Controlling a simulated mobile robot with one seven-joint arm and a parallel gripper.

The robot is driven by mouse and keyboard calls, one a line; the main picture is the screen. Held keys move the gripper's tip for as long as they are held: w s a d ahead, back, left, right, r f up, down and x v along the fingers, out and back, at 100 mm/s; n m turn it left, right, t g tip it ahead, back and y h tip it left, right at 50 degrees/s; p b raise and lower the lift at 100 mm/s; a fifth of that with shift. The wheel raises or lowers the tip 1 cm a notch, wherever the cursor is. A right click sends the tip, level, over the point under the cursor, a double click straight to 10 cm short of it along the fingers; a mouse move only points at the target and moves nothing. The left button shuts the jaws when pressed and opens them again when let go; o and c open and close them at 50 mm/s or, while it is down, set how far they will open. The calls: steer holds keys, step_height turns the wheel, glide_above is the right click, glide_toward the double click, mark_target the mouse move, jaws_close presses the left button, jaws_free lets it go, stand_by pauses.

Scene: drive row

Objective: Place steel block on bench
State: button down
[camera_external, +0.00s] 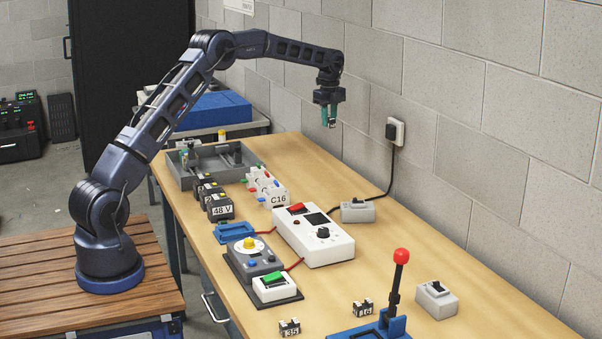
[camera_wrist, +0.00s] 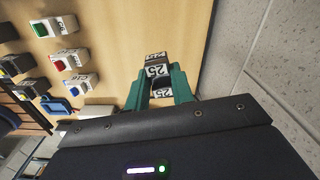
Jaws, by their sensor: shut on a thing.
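My gripper (camera_external: 329,118) is raised above the far right part of the wooden bench (camera_external: 400,240), near the wall. Its green fingers (camera_wrist: 159,80) are shut on a small grey steel block (camera_wrist: 157,59) with white labels that seem to read 25. In the external view the block is mostly hidden between the fingers. The held block is clear of the bench top. Two similar small blocks, marked 35 (camera_external: 290,327) and apparently 16 (camera_external: 363,308), sit on the bench at the front.
A grey tray (camera_external: 240,154) stands at the bench's far left. Black 48 V units (camera_external: 220,208), white C16 units (camera_external: 274,196) and a white tester (camera_external: 313,238) fill the middle. A red-knobbed lever (camera_external: 397,280) stands in front. A cable runs from the wall socket (camera_external: 394,132).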

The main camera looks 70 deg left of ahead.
steer(key=d+r+m, duration=0.1)
steer(key=d+m, duration=0.5)
steer(key=d, duration=2.3)
steer(key=s+d+m, duration=0.3)
steer(key=s+d, duration=0.2)
steer(key=d, duration=0.7)
steer(key=s+d+m, duration=0.2)
steer(key=s+d, duration=0.2)
steer(key=d, duration=0.8)
steer(key=m, duration=0.9)
glide_above(327, 322)
step_height(327, 322, down, 15)
steer(key=shift+s+d+f, duration=0.1)
steer(key=shift+f, duration=2.75)
steer(key=shift+f, duration=0.2)
